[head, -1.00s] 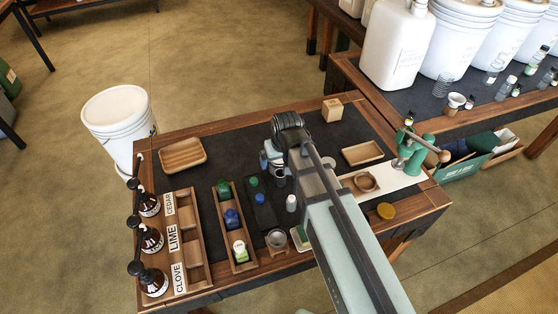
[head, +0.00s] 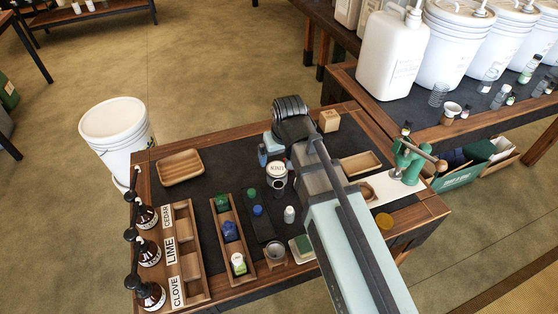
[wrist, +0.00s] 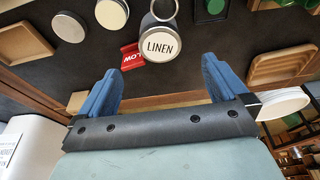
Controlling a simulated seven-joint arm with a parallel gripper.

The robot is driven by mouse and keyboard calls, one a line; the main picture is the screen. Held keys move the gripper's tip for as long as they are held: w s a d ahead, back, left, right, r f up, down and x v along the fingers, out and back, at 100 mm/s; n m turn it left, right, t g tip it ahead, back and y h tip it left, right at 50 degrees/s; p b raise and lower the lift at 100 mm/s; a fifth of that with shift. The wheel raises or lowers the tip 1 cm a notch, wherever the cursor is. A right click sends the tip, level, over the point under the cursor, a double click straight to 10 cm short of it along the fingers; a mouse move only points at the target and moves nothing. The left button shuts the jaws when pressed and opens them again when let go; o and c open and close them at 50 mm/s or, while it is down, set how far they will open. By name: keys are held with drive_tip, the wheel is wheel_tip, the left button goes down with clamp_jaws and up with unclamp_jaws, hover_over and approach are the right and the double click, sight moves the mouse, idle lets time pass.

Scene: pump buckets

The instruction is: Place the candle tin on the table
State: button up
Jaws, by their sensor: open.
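A pale tin labelled LINEN (head: 277,172) appears to stand upright on the dark mat of the table (head: 228,155) in the head view. In the wrist view the silver tin (wrist: 160,45) shows its round white LINEN face, just beyond my fingertips, between their lines. I take it to be the candle tin. My gripper (wrist: 160,82) is open with its two blue fingers apart and nothing between them. In the head view my gripper (head: 271,149) is at the far side of the tin, partly hidden by my wrist. I cannot tell its exact height.
A wooden tray (head: 180,168) lies at the back left and a wooden block (head: 328,121) at the back right. A narrow wooden box (head: 222,205) holds several bottles. A green press (head: 408,160) stands at the right. A red LOW tag (wrist: 132,58) lies beside the tin.

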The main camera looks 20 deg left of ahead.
sight(278, 170)
idle(0.4)
drive_tip(key=shift+n+t+y, duration=0.3)
drive_tip(key=shift+n+y, duration=0.1)
drive_tip(key=shift+y, duration=0.2)
drive_tip(key=shift+s+d+f+x, duration=0.15)
drive_tip(key=shift+d+x, duration=0.1)
drive_tip(key=shift+x, duration=1.7)
drive_tip(key=shift+s+d+f+x, duration=0.15)
drive_tip(key=shift+d+x, duration=0.1)
drive_tip(key=shift+x, duration=1.7)
drive_tip(key=shift+s+d+f+x, duration=0.15)
drive_tip(key=shift+d+x, duration=0.1)
drive_tip(key=shift+x, duration=1.7)
drive_tip(key=shift+r, duration=0.1)
drive_tip(key=c, duration=1.2)
drive_tip(key=shift+r, duration=0.1)
